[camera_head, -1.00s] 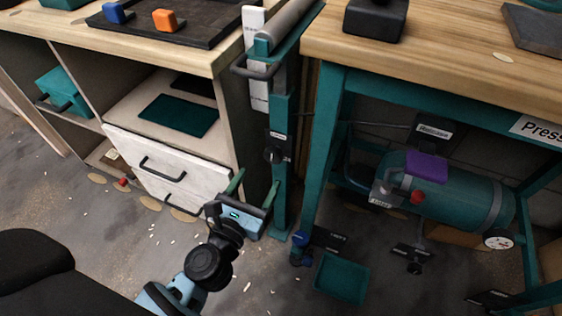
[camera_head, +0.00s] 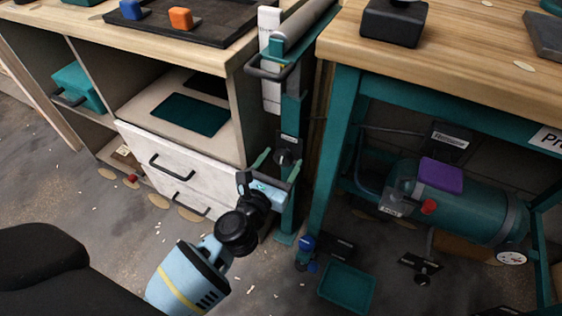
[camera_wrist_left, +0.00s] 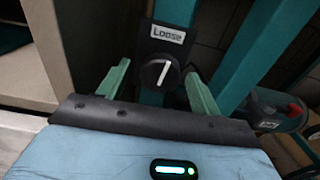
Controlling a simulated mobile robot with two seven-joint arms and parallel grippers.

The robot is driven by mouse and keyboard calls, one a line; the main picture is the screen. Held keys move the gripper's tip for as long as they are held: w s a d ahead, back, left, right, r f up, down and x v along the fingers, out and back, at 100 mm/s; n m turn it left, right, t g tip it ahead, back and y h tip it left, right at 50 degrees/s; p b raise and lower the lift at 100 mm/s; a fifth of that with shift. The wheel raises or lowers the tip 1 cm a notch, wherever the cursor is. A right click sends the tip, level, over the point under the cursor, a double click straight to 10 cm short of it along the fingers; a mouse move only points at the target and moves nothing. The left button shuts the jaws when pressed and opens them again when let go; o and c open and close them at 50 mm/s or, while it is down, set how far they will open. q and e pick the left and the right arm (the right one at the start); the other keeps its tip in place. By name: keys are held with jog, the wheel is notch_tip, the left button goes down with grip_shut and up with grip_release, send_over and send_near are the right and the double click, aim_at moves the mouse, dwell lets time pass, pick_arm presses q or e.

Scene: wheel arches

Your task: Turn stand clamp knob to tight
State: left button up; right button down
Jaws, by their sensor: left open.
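The stand clamp knob (camera_head: 284,157) is a round black dial on the teal upright stand (camera_head: 290,105) between the cabinet and the workbench. In the left wrist view the knob (camera_wrist_left: 158,74) has a white pointer line and sits under a label (camera_wrist_left: 167,33) reading "Loose". My left gripper (camera_head: 279,162) is open, with its two green fingers spread either side of the knob. In the left wrist view the gripper (camera_wrist_left: 158,82) has visible gaps between its fingers and the knob; contact is not visible. My right gripper is not in view.
A white drawer unit (camera_head: 178,165) with black handles stands left of the stand. The workbench's teal leg (camera_head: 334,150) is close on the right. A teal tank (camera_head: 465,205) lies under the bench, and a teal tray (camera_head: 347,287) is on the floor.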

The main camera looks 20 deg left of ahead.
pick_arm(q)
jog(key=shift+w, duration=0.15)
jog(key=shift+c, duration=0.2)
jog(key=c, duration=0.9)
